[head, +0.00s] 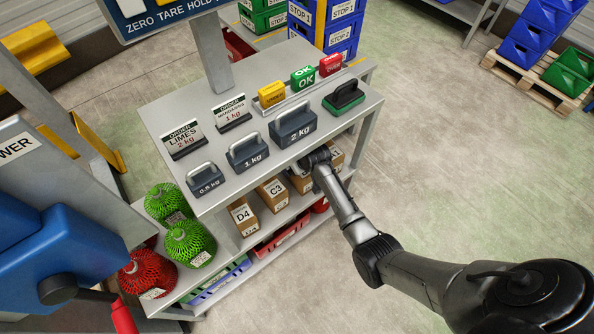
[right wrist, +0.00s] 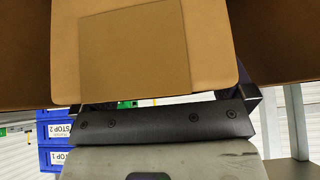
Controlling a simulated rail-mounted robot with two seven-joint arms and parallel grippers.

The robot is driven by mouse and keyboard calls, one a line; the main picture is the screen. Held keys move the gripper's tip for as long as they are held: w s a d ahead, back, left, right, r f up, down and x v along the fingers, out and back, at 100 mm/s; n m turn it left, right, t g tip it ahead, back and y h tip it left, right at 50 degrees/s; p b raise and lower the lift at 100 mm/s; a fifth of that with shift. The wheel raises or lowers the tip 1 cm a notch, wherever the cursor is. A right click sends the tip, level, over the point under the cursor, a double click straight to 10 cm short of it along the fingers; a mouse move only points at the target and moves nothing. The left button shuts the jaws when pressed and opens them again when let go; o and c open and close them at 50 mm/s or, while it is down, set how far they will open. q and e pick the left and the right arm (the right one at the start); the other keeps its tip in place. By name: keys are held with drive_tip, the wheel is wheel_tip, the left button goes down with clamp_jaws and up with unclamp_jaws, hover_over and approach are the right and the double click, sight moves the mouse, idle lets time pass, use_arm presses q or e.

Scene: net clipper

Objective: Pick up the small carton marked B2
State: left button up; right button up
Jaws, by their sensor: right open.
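Small brown cartons stand in a row on the middle shelf under the tabletop in the head view. Labels D4 (head: 243,216) and C3 (head: 272,193) are readable. One carton (head: 301,183) beside my right gripper and another (head: 337,158) further right are partly hidden, and I cannot read B2 on either. My right gripper (head: 316,158) is open at the shelf front, its fingers mostly hidden. In the right wrist view a brown carton (right wrist: 135,52) fills the upper middle, very close, between the jaw sides; no label shows. My left gripper is not in view.
The metal tabletop (head: 360,108) overhangs the cartons and carries weights, including the 2 kg weight (head: 293,125), and order signs. Green and red net bags (head: 190,243) stand at the shelf's left. Crates (head: 225,279) sit below.

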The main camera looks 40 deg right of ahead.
drive_tip(key=c, duration=1.8)
drive_tip(key=shift+r, duration=0.2)
clamp_jaws()
